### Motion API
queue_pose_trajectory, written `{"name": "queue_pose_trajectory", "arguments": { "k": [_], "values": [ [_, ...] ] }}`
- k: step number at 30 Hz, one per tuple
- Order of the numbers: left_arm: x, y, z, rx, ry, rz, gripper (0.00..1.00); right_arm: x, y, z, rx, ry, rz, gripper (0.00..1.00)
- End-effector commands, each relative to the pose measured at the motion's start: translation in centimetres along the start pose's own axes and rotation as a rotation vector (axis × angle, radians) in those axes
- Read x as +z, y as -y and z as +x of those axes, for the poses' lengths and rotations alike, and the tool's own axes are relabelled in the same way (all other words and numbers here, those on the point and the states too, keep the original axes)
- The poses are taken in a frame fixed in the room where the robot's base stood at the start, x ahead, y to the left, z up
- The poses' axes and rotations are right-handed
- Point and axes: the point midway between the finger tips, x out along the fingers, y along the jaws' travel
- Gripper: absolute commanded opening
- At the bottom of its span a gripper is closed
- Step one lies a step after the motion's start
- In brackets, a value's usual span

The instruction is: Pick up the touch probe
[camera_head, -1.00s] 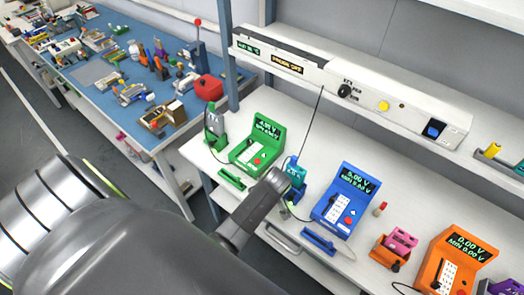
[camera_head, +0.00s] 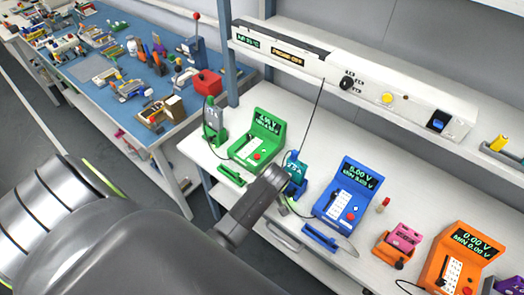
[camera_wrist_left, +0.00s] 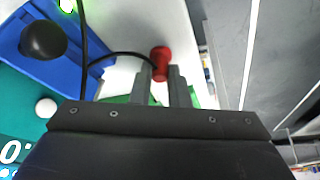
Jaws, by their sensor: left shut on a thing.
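My left gripper (camera_wrist_left: 162,82) is shut on a red piece (camera_wrist_left: 161,58), seen between the two grey fingers in the left wrist view. A black cable (camera_wrist_left: 119,54) runs to this piece, which looks like the touch probe; its lower part is hidden by the fingers. In the head view my left gripper (camera_head: 270,180) is over the white bench, beside a teal device (camera_head: 295,172), and its grip is too small to make out there. My right gripper is not in view.
A green meter (camera_head: 258,140) stands left of my gripper and a blue meter (camera_head: 349,193) stands right. A pink unit (camera_head: 404,236) and an orange meter (camera_head: 458,260) are farther right. A thin dark line (camera_head: 312,120) hangs from the shelf unit (camera_head: 372,90) above the bench.

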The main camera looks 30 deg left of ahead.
Motion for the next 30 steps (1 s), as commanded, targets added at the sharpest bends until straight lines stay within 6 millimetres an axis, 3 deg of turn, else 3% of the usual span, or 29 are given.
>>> {"name": "queue_pose_trajectory", "arguments": {
  "k": [8, 22, 30],
  "values": [
    [-0.5, -0.1, -1.2, 0.002, -0.001, -0.001, 0.00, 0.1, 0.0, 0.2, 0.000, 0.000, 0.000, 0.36],
    [-3.4, -0.1, -8.1, 0.003, -0.003, -0.001, 0.00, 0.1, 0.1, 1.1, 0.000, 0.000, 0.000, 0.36],
    [-4.9, -0.1, -11.8, -0.001, 0.000, 0.000, 0.00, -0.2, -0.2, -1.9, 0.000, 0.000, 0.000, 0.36]
  ]
}}
